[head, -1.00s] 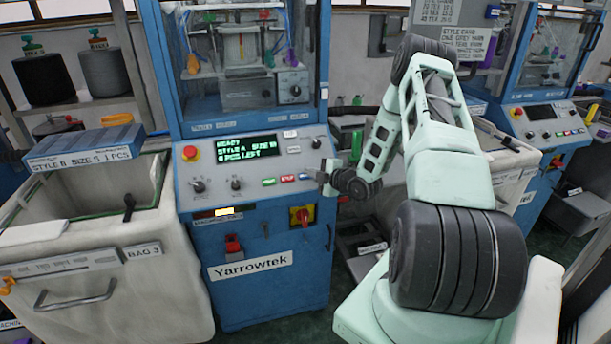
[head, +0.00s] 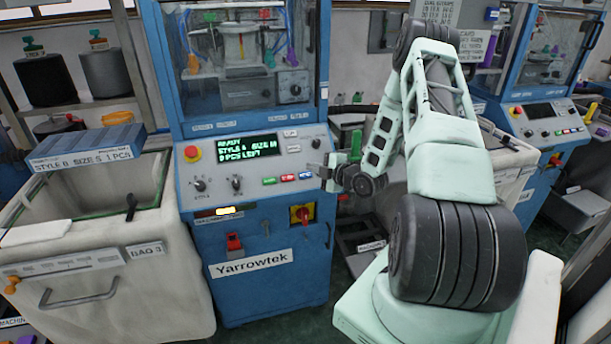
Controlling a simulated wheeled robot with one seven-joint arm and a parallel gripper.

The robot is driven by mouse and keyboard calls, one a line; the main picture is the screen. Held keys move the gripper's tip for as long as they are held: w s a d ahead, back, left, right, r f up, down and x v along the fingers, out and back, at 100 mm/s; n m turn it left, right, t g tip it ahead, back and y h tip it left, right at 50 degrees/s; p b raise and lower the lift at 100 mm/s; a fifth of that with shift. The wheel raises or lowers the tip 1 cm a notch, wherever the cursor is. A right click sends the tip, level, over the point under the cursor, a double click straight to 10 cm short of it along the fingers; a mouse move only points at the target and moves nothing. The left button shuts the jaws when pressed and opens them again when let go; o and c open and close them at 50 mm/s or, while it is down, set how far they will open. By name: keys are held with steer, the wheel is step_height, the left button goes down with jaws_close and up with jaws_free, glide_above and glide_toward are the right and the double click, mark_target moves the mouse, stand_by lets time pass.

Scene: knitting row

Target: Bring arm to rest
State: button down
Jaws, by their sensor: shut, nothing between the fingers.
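My arm (head: 447,160), pale green with black joints, rises from my base at the right and bends down toward the machine. My gripper (head: 329,174) is at the front right of the blue Yarrowtek machine (head: 265,290), close to the right edge of its control panel (head: 255,165). The gripper is small in view, shut and empty. Whether it touches the panel cannot be told.
A pale bin (head: 105,285) marked bag 3 stands left of the machine, with a blue labelled box (head: 88,148) on its rim. Another blue machine (head: 545,130) stands at the right. Dark and grey yarn cones (head: 42,80) sit on a shelf at the back left.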

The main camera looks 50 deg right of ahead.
stand_by(0.4)
steer(key=w+a+r+g+y, duration=0.1)
steer(key=w+a+r+g, duration=0.15)
steer(key=a, duration=0.45)
steer(key=w+a+r+g+y, duration=0.1)
steer(key=w+a, duration=0.3)
steer(key=a, duration=0.4)
steer(key=s+a+r+m+g+b, duration=0.1)
steer(key=s+a+r+g, duration=0.1)
steer(key=a, duration=0.6)
steer(key=s+a+r+m+g+b, duration=0.1)
steer(key=s+a+r+g, duration=0.15)
steer(key=a, duration=0.55)
steer(key=s+a+r+m+g, duration=0.1)
steer(key=s+a+g, duration=0.1)
steer(key=s+a, duration=0.55)
steer(key=s+a+r+m+g, duration=0.1)
steer(key=s+a, duration=0.4)
steer(key=s, duration=0.6)
steer(key=s+a+r+m+g+b, duration=0.1)
steer(key=s+a+r+g, duration=0.2)
steer(key=s, duration=0.8)
steer(key=shift+s+a+m+g+h, duration=0.4)
steer(key=shift+a+g, duration=0.4)
steer(key=shift+a, duration=0.25)
steer(key=shift+r, duration=0.15)
